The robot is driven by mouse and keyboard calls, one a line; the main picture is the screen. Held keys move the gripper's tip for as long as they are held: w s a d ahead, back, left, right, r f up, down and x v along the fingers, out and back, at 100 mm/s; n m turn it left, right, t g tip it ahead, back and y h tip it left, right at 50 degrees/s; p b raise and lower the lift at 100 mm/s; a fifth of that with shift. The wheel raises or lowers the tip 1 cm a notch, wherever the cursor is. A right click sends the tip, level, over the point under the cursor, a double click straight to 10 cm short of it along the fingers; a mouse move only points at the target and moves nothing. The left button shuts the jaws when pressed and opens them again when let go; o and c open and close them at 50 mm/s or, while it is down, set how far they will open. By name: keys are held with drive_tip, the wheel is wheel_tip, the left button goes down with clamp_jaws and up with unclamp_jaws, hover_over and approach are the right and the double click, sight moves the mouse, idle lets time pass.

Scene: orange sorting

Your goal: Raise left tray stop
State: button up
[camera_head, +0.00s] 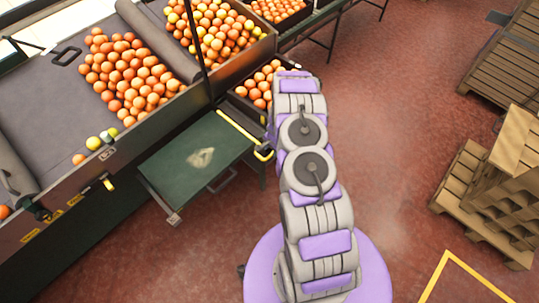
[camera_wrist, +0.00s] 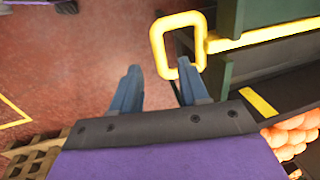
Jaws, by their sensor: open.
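The yellow tray stop (camera_head: 240,134) is a bar along the right edge of the green tray table (camera_head: 190,160), with a loop handle (camera_head: 264,153) at its near end. In the wrist view the loop handle (camera_wrist: 157,45) is large, just beyond the fingertips, and the bar (camera_wrist: 265,36) runs off to the right. My gripper (camera_wrist: 158,66) is open and empty. Its right fingertip overlaps the loop's lower edge in the picture; I cannot tell whether they touch. In the head view my arm hides the gripper.
A crate of oranges (camera_head: 239,103) stands behind the tray table, close to my arm. The sorting conveyor (camera_head: 50,100) with oranges is on the left. Wooden pallets (camera_head: 470,200) stand on the right. The red floor (camera_head: 390,130) between my arm and the pallets is clear.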

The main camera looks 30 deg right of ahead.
sight(270, 155)
drive_tip(key=f, duration=0.3)
drive_tip(key=w+d+f, duration=0.1)
drive_tip(key=shift+f, duration=0.3)
drive_tip(key=shift+w+a+f, duration=0.1)
drive_tip(key=shift+a+f, duration=0.25)
drive_tip(key=shift+a, duration=0.45)
drive_tip(key=shift+d, duration=0.35)
drive_tip(key=shift+d+f, duration=0.1)
drive_tip(key=shift+d, duration=0.25)
drive_tip(key=c, duration=0.3)
drive_tip(key=shift+c, duration=0.7)
drive_tip(key=shift+a, duration=0.4)
clamp_jaws()
